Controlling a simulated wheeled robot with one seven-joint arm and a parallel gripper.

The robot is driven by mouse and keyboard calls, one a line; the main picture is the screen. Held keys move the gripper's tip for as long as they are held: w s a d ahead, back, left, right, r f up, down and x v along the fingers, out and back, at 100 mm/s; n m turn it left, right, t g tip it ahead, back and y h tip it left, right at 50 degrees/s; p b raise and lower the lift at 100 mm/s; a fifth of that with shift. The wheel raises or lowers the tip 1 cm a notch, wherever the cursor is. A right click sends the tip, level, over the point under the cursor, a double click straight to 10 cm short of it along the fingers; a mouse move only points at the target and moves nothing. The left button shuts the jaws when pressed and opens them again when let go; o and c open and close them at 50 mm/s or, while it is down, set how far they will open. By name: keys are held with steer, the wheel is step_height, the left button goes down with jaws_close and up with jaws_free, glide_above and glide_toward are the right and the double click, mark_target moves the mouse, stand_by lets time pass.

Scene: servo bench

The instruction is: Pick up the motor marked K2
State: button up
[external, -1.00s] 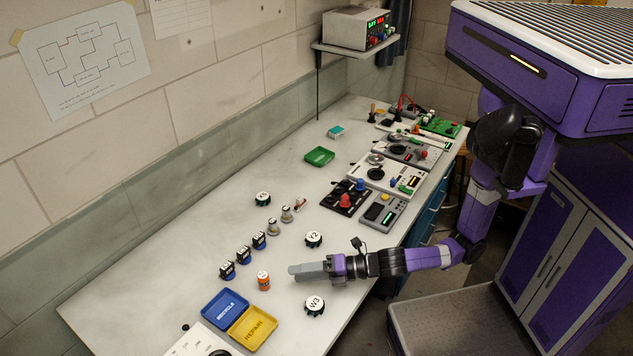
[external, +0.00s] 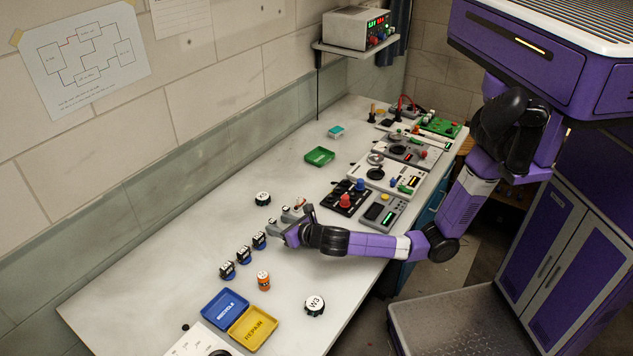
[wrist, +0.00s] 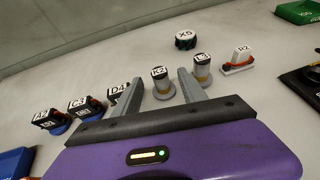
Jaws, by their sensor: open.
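A silver cylindrical motor (wrist: 163,90) with a dark top and a small white label, which seems to read K2, stands upright between my gripper's fingers in the wrist view. My gripper (wrist: 160,80) is open, one grey finger to each side of this motor; I cannot tell whether either touches it. A similar silver motor (wrist: 203,76) stands just right of the right finger, its label hard to read. In the external view my gripper (external: 280,222) is low over the bench at these motors and largely hides them.
Several black blocks on blue bases (wrist: 82,108) stand left of the fingers. A round part marked X5 (wrist: 185,41) lies behind, and a part marked R2 (wrist: 238,60) lies to the right. Blue (external: 224,308) and yellow (external: 254,328) trays and a W3 disc (external: 314,305) are nearer the front.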

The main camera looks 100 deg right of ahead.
mark_target(275, 223)
steer(key=shift+x, duration=1.85)
jaws_close()
steer(key=shift+r, duration=0.1)
